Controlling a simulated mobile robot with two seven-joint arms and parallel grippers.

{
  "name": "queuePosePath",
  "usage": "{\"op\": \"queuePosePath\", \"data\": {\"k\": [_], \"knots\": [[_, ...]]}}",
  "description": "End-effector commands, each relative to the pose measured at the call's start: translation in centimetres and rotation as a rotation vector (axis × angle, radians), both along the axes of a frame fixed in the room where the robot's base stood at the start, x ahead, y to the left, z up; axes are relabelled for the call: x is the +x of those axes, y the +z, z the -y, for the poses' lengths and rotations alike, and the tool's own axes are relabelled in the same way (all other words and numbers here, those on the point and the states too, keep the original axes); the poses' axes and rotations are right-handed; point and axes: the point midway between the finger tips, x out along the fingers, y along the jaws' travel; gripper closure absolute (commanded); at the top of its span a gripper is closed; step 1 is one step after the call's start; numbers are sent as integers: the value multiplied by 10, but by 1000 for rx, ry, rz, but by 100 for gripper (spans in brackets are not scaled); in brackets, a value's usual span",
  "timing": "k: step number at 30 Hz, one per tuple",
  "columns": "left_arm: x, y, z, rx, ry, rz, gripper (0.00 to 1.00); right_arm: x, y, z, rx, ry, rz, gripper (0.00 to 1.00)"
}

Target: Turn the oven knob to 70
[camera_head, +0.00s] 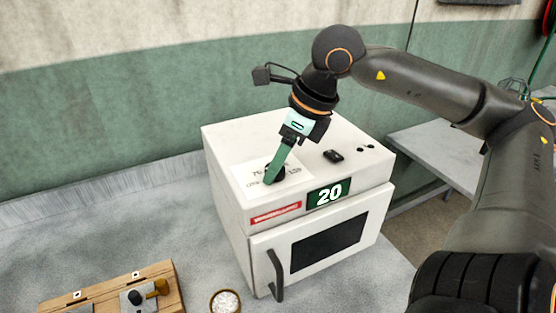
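The white oven (222,160) stands on the grey table, its front door with a dark window and a black handle closed. Its green display (328,194) reads 20. A dark round knob (279,171) sits on the oven's top, on a white label with printed marks, and is partly hidden by my fingers. My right gripper (270,179) reaches down from above with its green fingers at the knob. The fingers overlap in this view, so I cannot tell whether they grip the knob. My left gripper is not in view.
A black switch (333,156) and two small dark buttons are on the oven's top, right of the knob. A bowl of white grain (225,301) and a wooden box (160,274) with fittings are at the front left. Table left of the oven is clear.

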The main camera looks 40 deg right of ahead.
Motion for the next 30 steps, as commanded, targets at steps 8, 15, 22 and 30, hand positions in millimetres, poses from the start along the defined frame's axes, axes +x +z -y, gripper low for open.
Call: {"op": "queuePosePath", "data": {"k": [8,15,22,30], "knots": [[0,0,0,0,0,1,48,0,0,0,0,0,0,76],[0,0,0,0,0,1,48,0,0,0,-1,0,0,100],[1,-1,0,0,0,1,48,0,0,0,-1,-8,0,100],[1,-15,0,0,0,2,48,0,-2,0,-4,-98,5,100]]}}
